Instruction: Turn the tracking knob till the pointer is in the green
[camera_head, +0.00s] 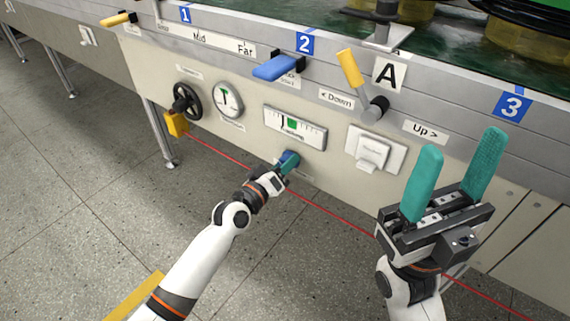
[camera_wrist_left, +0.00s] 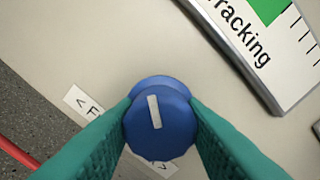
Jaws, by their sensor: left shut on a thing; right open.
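The blue tracking knob (camera_head: 291,157) is on the machine's front panel, below the tracking gauge (camera_head: 296,128). My left gripper (camera_head: 284,166) is shut on the knob. In the left wrist view, its teal fingers press both sides of the knob (camera_wrist_left: 158,132), whose white mark is nearly upright, tilted slightly. The gauge has a green patch (camera_head: 292,124) near its middle. A dark pointer (camera_head: 284,122) appears just left of the green. In the wrist view, only the gauge's corner shows and the pointer is out of sight. My right gripper (camera_head: 451,178) is open and empty, in front of the panel at right.
A black handwheel (camera_head: 186,101) and a round dial (camera_head: 227,99) are left of the gauge. A white switch (camera_head: 373,152), a yellow-handled lever (camera_head: 350,69) and a blue handle (camera_head: 275,67) are nearby. A red line (camera_head: 335,215) crosses the grey floor.

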